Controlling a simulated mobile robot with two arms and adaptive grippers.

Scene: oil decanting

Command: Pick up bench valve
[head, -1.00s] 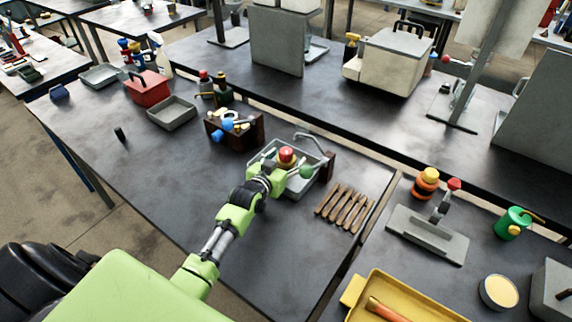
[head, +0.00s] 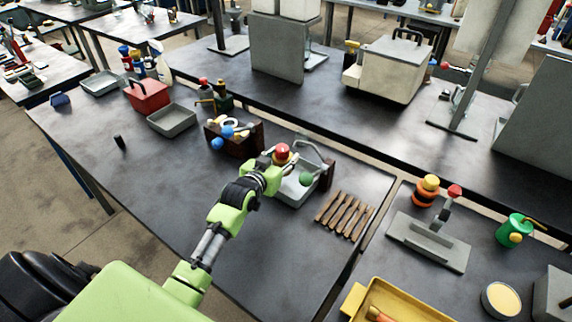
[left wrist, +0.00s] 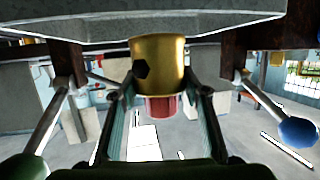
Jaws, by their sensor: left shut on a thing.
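The bench valve shows as a red round knob (head: 282,152) above the back left part of a grey tray (head: 298,192) in the head view. In the left wrist view, which looks upside down, its brass body (left wrist: 158,62) and red knob (left wrist: 161,106) sit between the two fingers. My left gripper (head: 274,164) is shut on the valve; its fingers stand on both sides of it in the left wrist view (left wrist: 160,92). The gripper hides most of the valve in the head view. My right gripper is not in view.
A green ball-ended lever (head: 306,178) and a dark brown block (head: 327,175) are close to the tray's right. A brown rack (head: 245,142) with blue balls stands behind left. Wooden-handled tools (head: 345,214) lie to the right.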

